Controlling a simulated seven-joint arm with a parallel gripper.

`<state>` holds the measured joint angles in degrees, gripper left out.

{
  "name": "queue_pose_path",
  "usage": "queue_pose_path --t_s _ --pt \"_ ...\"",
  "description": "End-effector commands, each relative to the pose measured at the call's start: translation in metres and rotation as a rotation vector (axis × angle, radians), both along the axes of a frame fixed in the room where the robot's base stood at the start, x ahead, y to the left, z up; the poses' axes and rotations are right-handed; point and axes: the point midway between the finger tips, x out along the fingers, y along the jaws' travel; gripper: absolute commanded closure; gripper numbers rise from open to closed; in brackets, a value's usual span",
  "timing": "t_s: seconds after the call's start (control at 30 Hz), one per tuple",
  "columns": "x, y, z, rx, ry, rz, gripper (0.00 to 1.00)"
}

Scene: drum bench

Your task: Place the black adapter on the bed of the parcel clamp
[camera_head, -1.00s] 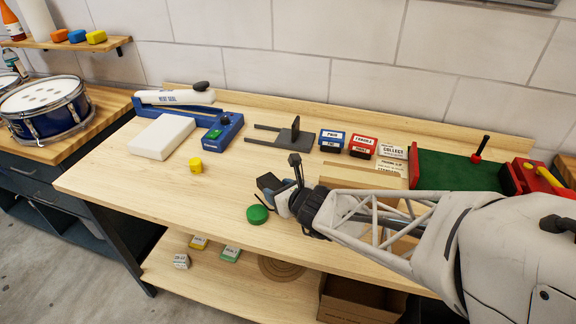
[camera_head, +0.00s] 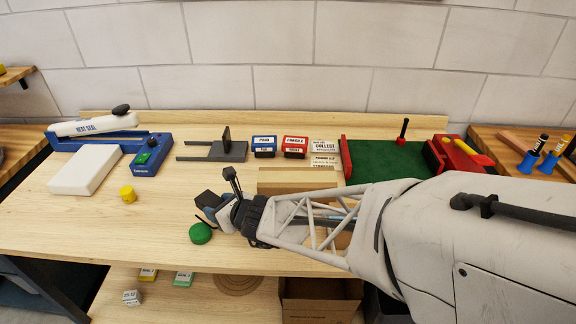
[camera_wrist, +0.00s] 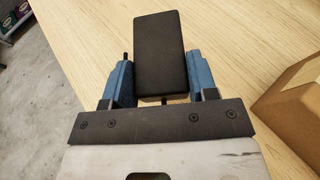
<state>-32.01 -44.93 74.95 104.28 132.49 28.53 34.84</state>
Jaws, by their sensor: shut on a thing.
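The black adapter (camera_wrist: 158,50) is a plain dark block between the blue fingers of my gripper (camera_wrist: 161,80) in the wrist view. In the head view the adapter (camera_head: 207,199) shows as a small dark block at the tip of my gripper (camera_head: 214,208), over the front middle of the bench. My gripper is shut on it. The parcel clamp, with a green bed (camera_head: 385,163) and red ends (camera_head: 460,157), stands at the right back of the bench. The bed looks empty, and my arm hides its front part.
A green round piece (camera_head: 200,233) lies close by my gripper, and a yellow one (camera_head: 128,194) farther left. A cardboard box (camera_head: 285,183) stands behind my arm. Stamps (camera_head: 294,146) and a grey stand (camera_head: 228,148) line the back. A heat sealer (camera_head: 95,125) is at left.

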Motion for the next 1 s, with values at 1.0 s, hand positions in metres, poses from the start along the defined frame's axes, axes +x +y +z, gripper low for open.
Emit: queue_pose_path --t_s 1.0 --pt "0.005 -0.003 0.108 0.000 0.001 -0.004 0.74"
